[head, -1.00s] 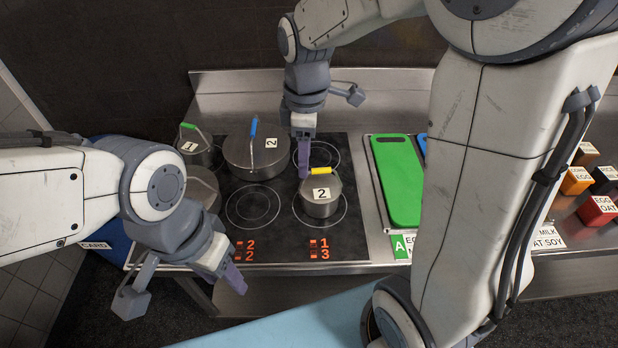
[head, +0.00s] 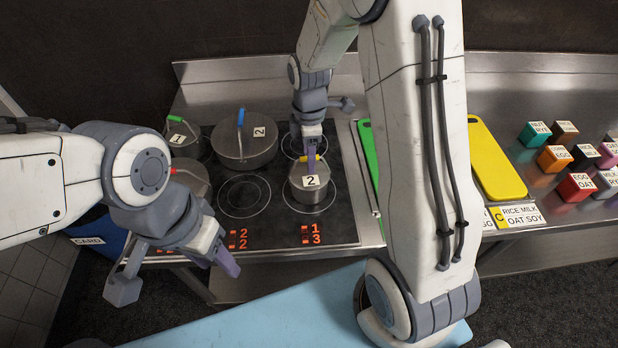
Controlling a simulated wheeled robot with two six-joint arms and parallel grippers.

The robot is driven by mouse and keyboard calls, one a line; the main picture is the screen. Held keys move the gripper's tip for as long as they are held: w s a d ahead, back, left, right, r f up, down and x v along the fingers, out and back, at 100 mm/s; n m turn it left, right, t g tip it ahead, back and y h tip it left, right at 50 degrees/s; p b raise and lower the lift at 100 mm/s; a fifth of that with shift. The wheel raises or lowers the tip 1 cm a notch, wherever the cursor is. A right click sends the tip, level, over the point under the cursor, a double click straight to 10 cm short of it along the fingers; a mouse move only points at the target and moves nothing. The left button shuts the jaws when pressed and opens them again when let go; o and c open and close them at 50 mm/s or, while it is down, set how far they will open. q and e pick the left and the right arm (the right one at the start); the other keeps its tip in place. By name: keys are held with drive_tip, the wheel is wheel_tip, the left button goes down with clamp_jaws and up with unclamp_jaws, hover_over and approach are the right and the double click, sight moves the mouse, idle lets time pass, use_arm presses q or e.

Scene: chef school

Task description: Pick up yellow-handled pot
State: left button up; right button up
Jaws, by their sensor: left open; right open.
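The yellow-handled pot (head: 309,187), a small steel pot with a lid labelled 2, stands on the front right burner of the black stove (head: 253,213). My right gripper (head: 310,165) points down from above, its fingers at the yellow handle on the lid. The fingers hide part of the handle, and I cannot tell whether they touch it. The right gripper is open. My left gripper (head: 222,262) is open and empty, low in front of the stove's front edge, well to the left of the pot.
A large blue-handled pot (head: 245,148) and a green-handled pot (head: 183,140) stand at the back. A red-handled pot (head: 190,178) is partly behind my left arm. A green board (head: 368,150), a yellow board (head: 494,160) and several labelled cubes (head: 575,187) lie to the right.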

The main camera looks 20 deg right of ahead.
drive_tip(key=shift+f, duration=0.55)
clamp_jaws()
idle(1.0)
